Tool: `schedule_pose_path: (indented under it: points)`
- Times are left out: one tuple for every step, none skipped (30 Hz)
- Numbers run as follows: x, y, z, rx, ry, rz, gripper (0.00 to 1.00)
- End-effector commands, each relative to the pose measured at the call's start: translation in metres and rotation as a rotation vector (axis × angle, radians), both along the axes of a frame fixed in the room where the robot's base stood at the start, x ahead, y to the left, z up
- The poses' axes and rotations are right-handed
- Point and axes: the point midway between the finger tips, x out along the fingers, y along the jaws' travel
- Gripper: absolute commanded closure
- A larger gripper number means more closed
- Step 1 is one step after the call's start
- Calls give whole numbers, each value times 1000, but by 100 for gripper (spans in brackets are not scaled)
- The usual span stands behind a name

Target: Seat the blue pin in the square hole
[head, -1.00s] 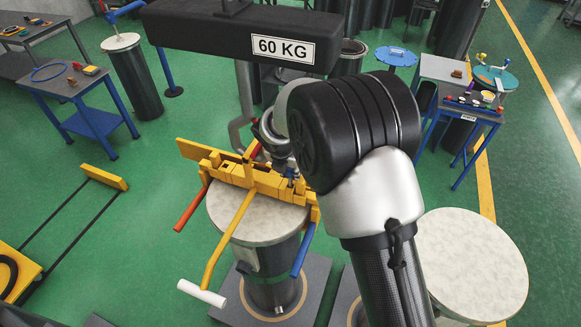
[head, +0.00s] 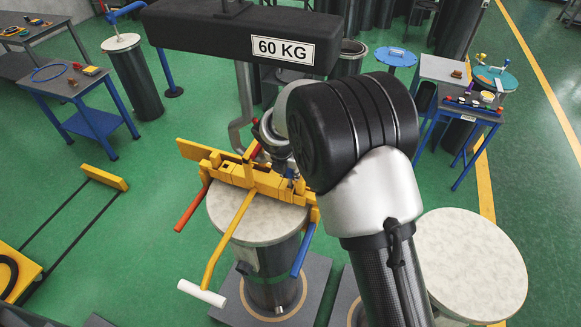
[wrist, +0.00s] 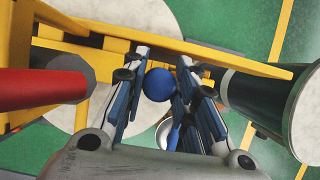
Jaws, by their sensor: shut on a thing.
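The blue pin (wrist: 158,84) shows in the wrist view as a round blue end between my fingers. My gripper (wrist: 163,76) is shut on it, with a finger on either side. In the head view my gripper (head: 286,168) is at the yellow clamp-like fixture (head: 230,171), largely hidden behind my arm. The pin cannot be made out there. The fixture's yellow bars (wrist: 225,62) pass close beyond my fingertips in the wrist view. The square hole is not visible in either view, so I cannot tell how the pin sits relative to it.
The fixture lies across a pale-topped flanged cylinder (head: 253,222). Red (head: 191,209), white-ended (head: 202,293) and blue (head: 303,251) handles stick out. A black 60 KG weight (head: 215,38) hangs behind. Another pale round top (head: 470,265) is at right.

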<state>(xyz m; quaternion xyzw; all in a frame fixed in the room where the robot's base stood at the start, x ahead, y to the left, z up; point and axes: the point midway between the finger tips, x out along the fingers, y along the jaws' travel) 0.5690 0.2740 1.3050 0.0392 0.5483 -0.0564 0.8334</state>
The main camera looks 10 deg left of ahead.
Motion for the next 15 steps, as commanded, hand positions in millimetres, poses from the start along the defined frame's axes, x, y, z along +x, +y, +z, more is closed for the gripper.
schedule_pose_path:
  points:
    - [-4, -3, -5, -7, 13, -4, 99]
    - [-4, -3, -4, -7, 13, -4, 99]
    - [-4, -3, -4, -7, 13, -4, 99]
    - [-4, -3, -3, -7, 13, -4, 99]
    - [-4, -3, -3, -7, 13, -4, 99]
    - [-4, -3, -3, -7, 13, -4, 99]
    - [-4, -3, -2, -7, 13, -4, 99]
    - [-4, -2, -1, -7, 12, -4, 99]
    - [-4, -2, 2, -7, 11, -4, 99]
    - [-3, -2, 4, -6, 10, -3, 99]
    - [-3, -2, 6, -6, 10, -3, 99]
    - [-3, -2, 9, -5, 9, -3, 99]
    - [-3, -2, 11, -4, 8, -2, 99]
    - [-2, -1, 12, -5, 7, -2, 99]
    - [-2, -1, 15, -4, 7, -2, 99]
